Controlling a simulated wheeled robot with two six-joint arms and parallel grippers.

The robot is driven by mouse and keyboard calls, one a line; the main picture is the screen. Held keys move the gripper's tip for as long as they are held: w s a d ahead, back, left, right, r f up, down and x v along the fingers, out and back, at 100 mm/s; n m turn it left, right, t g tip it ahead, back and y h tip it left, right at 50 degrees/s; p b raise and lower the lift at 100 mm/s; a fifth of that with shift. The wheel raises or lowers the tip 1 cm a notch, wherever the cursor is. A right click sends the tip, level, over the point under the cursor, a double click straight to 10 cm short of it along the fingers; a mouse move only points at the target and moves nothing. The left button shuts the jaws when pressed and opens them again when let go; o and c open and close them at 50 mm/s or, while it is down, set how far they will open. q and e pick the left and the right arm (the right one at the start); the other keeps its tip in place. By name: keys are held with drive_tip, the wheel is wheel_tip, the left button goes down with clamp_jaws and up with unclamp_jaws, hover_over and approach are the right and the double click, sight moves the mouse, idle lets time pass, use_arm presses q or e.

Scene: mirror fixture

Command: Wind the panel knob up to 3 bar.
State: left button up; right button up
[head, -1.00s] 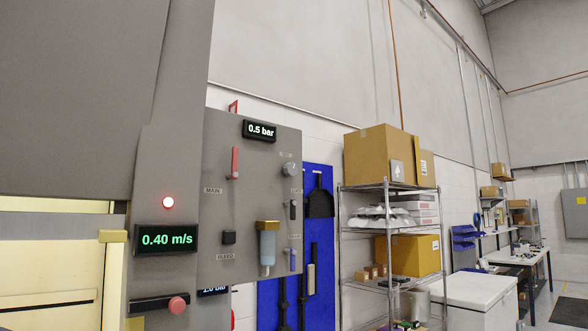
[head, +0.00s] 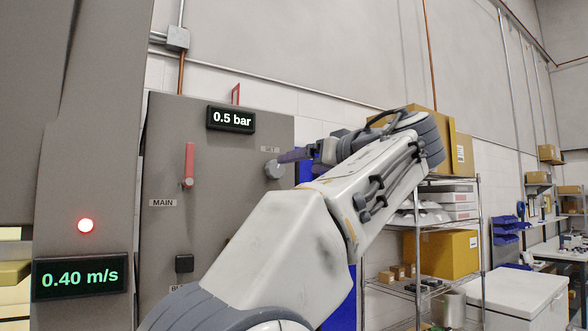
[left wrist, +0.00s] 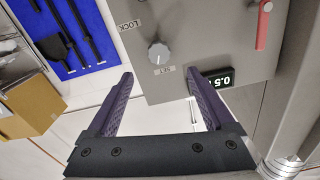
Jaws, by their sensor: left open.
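The panel knob (head: 273,170) is a round grey knob on the upper right of the grey panel (head: 220,190). The pressure display (head: 231,119) reads 0.5 bar. My left gripper (head: 284,157) is in front of the panel, by the knob, partly hidden by my own arm. In the left wrist view the knob (left wrist: 158,54), with a white pointer mark, is beyond and between the two purple fingertips of the open gripper (left wrist: 160,80). The fingers look apart from it, with nothing between them. The label SET shows beside it. My right gripper is not in view.
A red MAIN lever (head: 189,162) and a black square switch (head: 184,263) are on the panel. The display also shows close to one finger in the left wrist view (left wrist: 221,79). A wire shelf (head: 450,240) with boxes stands at the right.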

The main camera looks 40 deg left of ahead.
sight(277, 169)
use_arm(q)
drive_tip(key=p+x, duration=0.4)
drive_tip(key=x, duration=0.4)
drive_tip(key=shift+w+a+r, duration=0.1)
drive_tip(key=shift+a+r, duration=0.05)
drive_tip(key=shift+a, duration=0.05)
drive_tip(key=shift+w+a, duration=0.2)
drive_tip(key=shift+a, duration=0.3)
drive_tip(key=c, duration=1.4)
